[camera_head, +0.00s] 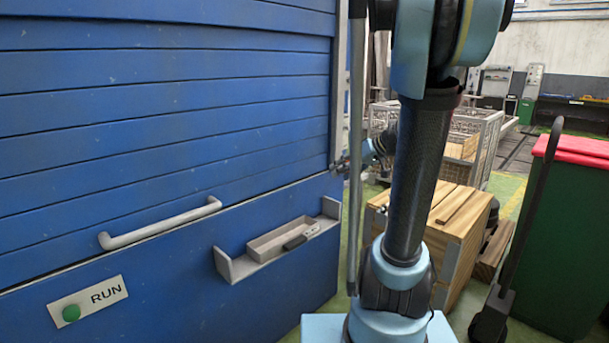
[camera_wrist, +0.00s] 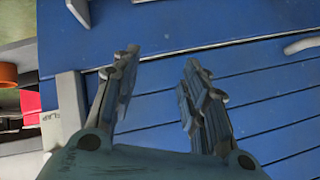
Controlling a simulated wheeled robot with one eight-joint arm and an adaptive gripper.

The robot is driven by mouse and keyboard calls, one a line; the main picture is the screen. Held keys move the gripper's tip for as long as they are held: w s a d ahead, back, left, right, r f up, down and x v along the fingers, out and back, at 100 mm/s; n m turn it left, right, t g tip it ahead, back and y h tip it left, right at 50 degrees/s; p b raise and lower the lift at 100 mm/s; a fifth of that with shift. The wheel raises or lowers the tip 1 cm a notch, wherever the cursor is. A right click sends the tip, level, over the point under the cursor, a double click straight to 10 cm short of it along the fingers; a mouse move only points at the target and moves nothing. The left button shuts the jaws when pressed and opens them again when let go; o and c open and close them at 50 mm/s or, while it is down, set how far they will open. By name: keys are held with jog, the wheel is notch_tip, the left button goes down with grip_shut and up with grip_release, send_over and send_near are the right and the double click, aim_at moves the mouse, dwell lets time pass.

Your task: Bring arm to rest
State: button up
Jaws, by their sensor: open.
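My gripper (camera_wrist: 160,70) is open and empty in the wrist view, its two fingers apart in front of the blue panelled housing (camera_wrist: 170,35). In the head view, the gripper (camera_head: 342,167) shows small beside the right edge of the blue housing (camera_head: 160,120), partly hidden behind my own arm. I cannot tell from this view whether it touches the housing. My arm stands upright right of the housing, its upper part cut off by the top of the picture.
A pale handle (camera_head: 160,223), a grey shelf (camera_head: 237,268) with a tray, and a RUN sign (camera_head: 88,301) are on the housing. A wooden crate (camera_head: 458,240), a wire cage (camera_head: 490,140) and a green bin (camera_head: 565,240) with a red lid stand to the right.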

jog(key=s+d+f+m+g+h, duration=0.1)
jog(key=s+f, duration=0.3)
jog(key=s, duration=0.4)
jog(key=s+d+f+m+g+h, duration=0.1)
jog(key=s+f+h, duration=0.3)
jog(key=s, duration=0.5)
jog(key=s+d+f+m+g+h, duration=0.1)
jog(key=s+d+f+m+h, duration=0.2)
jog(key=s+f, duration=0.3)
jog(key=shift+s+d, duration=0.3)
jog(key=shift+s, duration=0.9)
jog(key=shift+f, duration=0.1)
jog(key=shift+w+f, duration=0.2)
jog(key=shift+w, duration=0.25)
jog(key=shift+c, duration=0.9)
